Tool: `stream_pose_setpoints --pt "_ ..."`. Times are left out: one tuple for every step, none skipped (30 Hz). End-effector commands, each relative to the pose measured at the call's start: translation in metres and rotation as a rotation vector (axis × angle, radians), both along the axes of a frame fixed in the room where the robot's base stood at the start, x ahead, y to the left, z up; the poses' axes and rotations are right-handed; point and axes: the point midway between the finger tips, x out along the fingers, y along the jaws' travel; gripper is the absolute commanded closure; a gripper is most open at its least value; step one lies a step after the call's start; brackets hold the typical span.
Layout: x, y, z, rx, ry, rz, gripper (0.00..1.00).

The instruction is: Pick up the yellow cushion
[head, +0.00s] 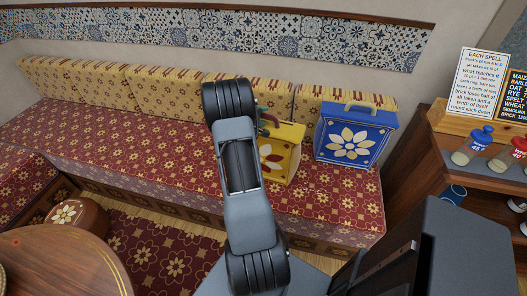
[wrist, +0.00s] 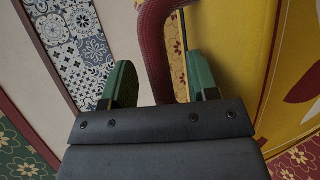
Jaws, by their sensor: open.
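The yellow cushion (head: 287,140) is a boxy block with a red flower on its face. It stands upright on the red patterned bench, partly behind my arm in the head view. In the wrist view its yellow side (wrist: 235,50) fills the right. My gripper (head: 265,118) is at the cushion's top left edge, mostly hidden by my arm in the head view. In the wrist view my gripper (wrist: 158,80) has its green fingers apart, with the dark red curved handle (wrist: 155,40) passing between them. I cannot tell whether either finger touches the handle.
A blue cushion (head: 352,137) with a flower and a handle stands right of the yellow one. Patterned back cushions (head: 95,83) line the wall. A round wooden table (head: 65,262) and a stool (head: 78,212) are at lower left; a wooden shelf (head: 433,135) is at right.

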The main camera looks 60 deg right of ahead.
Motion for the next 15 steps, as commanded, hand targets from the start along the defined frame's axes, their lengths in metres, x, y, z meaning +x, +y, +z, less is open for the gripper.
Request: stream_pose_setpoints --pt "-0.0013 -0.0046 -0.0018 0.0 0.0 -0.001 0.46" --pt "-0.0017 -0.0066 -0.0022 -0.001 0.001 -0.001 0.46" --pt "-0.0021 -0.0085 -0.0028 -0.001 0.001 -0.001 0.46" --pt "-0.0023 -0.0094 -0.0031 -0.001 0.001 -0.001 0.46" --pt "-0.0024 -0.0101 -0.0035 -0.001 0.001 -0.001 0.46" --pt "-0.0024 -0.0104 -0.0036 -0.001 0.0 0.0 0.46" --pt "-0.0023 -0.0105 -0.0036 -0.001 0.001 0.0 0.46" --pt "-0.0023 -0.0105 -0.0035 -0.001 0.0 0.0 0.46" --pt "-0.0023 -0.0103 -0.0035 -0.001 0.0 0.0 0.46" --pt "-0.0023 -0.0103 -0.0035 -0.001 0.0 0.0 0.46" --pt "-0.0022 -0.0102 -0.0034 -0.001 0.0 0.0 0.46" --pt "-0.0021 -0.0102 -0.0034 -0.001 0.0 0.0 0.47" --pt "-0.0021 -0.0103 -0.0033 -0.001 0.0 0.0 0.5" --pt "-0.0021 -0.0102 -0.0033 -0.001 0.0 0.0 0.53" --pt "-0.0021 -0.0102 -0.0033 -0.001 0.0 0.0 0.56"
